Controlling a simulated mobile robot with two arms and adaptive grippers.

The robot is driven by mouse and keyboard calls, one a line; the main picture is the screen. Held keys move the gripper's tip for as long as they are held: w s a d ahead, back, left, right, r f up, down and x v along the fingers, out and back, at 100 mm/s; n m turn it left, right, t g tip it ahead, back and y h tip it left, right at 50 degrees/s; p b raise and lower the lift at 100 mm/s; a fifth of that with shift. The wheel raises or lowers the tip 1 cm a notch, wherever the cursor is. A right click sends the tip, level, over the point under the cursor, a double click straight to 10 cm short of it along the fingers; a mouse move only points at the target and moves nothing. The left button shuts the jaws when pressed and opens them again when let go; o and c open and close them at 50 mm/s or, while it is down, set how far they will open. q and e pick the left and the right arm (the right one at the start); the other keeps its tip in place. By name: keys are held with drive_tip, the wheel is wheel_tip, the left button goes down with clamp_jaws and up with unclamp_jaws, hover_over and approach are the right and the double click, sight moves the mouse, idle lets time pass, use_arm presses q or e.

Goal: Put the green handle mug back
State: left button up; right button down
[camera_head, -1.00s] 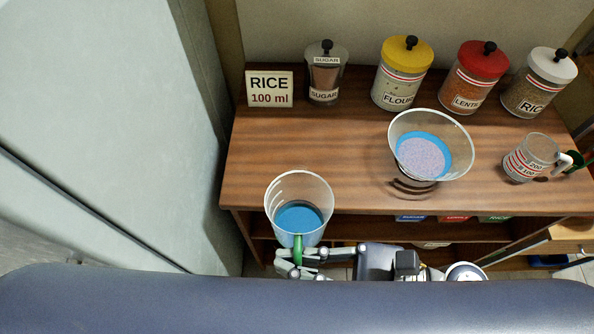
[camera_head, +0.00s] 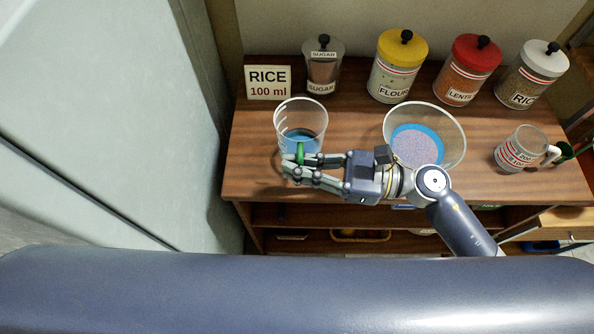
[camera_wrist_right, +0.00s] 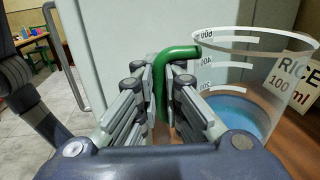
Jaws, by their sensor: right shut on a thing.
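The green handle mug (camera_head: 301,121) is a clear cup with a blue bottom and a green handle. It is over the left part of the wooden counter in the head view, in front of the rice sign. My right gripper (camera_head: 300,168) is shut on its green handle. The wrist view shows the green handle (camera_wrist_right: 178,53) between the fingers (camera_wrist_right: 163,95) and the clear mug wall (camera_wrist_right: 235,75) to the right. I cannot tell whether the mug's base touches the counter. My left gripper is not in view.
A clear bowl (camera_head: 449,133) stands right of the mug, partly behind my right arm. A sign (camera_head: 268,82), a sugar jar (camera_head: 323,66), and flour (camera_head: 396,70), lentil (camera_head: 466,72) and rice (camera_head: 531,75) jars line the back. A white-handled mug (camera_head: 517,151) stands at right.

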drive_tip(key=shift+s+f, duration=0.2)
drive_tip(key=shift+f, duration=1.2)
drive_tip(key=shift+f, duration=0.15)
drive_tip(key=c, duration=1.7)
unclamp_jaws()
